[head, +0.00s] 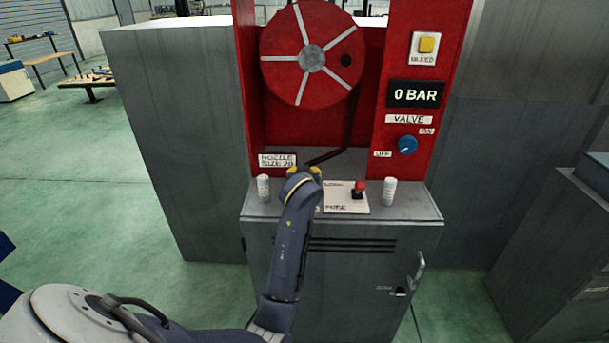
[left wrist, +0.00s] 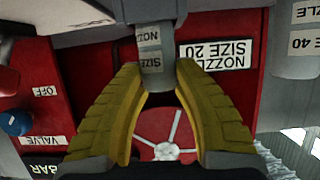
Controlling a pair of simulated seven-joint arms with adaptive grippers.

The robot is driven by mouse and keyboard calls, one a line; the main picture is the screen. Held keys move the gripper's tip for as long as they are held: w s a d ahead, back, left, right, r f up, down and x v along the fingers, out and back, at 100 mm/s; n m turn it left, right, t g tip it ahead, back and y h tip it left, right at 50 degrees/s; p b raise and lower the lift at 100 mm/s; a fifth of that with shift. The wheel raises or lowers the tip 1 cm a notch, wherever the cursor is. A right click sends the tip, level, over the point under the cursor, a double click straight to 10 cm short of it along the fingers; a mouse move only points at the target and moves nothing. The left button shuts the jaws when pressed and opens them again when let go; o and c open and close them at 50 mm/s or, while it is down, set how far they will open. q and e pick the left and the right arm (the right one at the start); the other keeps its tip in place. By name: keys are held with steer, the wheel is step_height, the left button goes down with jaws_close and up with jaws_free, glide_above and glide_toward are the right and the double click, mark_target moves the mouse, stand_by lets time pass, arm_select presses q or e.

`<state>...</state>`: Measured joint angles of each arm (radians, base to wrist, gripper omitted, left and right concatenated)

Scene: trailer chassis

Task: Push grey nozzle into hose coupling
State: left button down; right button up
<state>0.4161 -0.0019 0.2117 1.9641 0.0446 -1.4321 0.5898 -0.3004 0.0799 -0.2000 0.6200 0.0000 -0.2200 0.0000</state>
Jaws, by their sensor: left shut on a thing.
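My left gripper (head: 304,172) is over the cabinet top at the end of the left arm, which hides most of the space below it. In the left wrist view its yellow fingers (left wrist: 160,72) are closed around a grey nozzle (left wrist: 151,62) with a white label reading NOZZLE. A wider grey part (left wrist: 150,10) lies beyond the nozzle at the top edge; I cannot tell whether it is the coupling or how they fit. The dark hose (head: 338,153) runs from the reel down to behind the gripper, where its end is hidden. My right gripper is not in view.
Pale cylinders stand left (head: 263,189) and right (head: 389,192) on the cabinet top (head: 415,206). The red panel carries a blue valve knob (head: 407,145) and a display (head: 415,94) reading 0 BAR.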

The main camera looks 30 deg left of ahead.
arm_select(q)
steer(key=shift+f, duration=0.15)
steer(key=c, duration=1)
jaws_free()
steer(key=shift+c, duration=0.2)
steer(key=shift+r, duration=0.2)
steer(key=v, duration=0.7)
steer(key=shift+s, duration=0.25)
steer(key=shift+d+r, duration=0.1)
steer(key=shift+d, duration=0.05)
